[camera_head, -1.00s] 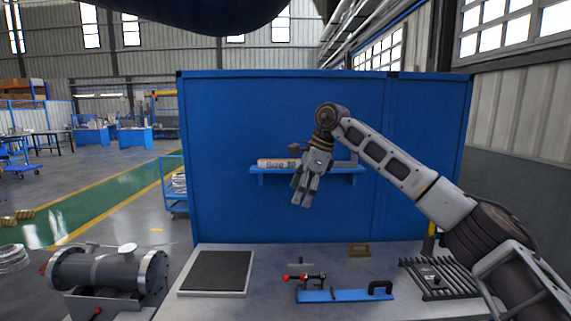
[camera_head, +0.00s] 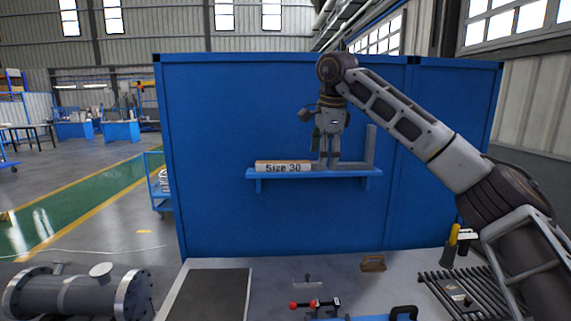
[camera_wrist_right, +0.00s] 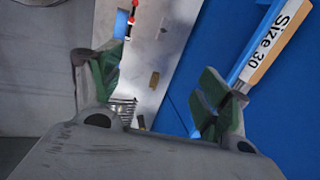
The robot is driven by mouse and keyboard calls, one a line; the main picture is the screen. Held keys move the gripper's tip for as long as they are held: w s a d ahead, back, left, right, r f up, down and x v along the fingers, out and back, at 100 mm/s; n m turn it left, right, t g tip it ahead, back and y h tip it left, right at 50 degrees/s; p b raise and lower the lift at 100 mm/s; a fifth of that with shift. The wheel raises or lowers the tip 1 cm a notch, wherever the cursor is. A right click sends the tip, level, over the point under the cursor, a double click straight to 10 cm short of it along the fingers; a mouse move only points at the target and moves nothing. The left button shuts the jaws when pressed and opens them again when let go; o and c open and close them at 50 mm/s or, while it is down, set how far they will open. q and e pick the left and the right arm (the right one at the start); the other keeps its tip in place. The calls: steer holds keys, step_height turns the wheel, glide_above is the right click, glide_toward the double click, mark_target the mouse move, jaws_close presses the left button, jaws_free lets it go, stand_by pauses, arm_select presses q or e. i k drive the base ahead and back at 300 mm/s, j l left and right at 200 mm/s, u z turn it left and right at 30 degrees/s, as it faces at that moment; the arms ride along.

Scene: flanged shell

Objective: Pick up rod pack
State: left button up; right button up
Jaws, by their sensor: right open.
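The rod pack (camera_head: 283,167), a long pale box with an orange-brown edge marked "Size 30", lies on the left part of a blue wall shelf (camera_head: 262,175). Its labelled end also shows at the upper right of the right wrist view (camera_wrist_right: 268,42). My right gripper (camera_head: 328,163) hangs fingers-down at the shelf, just right of the pack. In the right wrist view its green-padded fingers (camera_wrist_right: 158,82) are spread with nothing between them, and the pack lies outside the right finger. My left gripper is out of view.
A grey upright piece (camera_head: 371,146) stands at the shelf's right end. Below is a bench with a dark mat (camera_head: 206,297), a red-tipped clamp (camera_head: 315,304), a small brown block (camera_head: 373,263) and a black slatted rack (camera_head: 462,290). A flanged grey shell (camera_head: 75,296) is at left.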

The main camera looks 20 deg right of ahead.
mark_target(297, 165)
steer(key=i, duration=1.1)
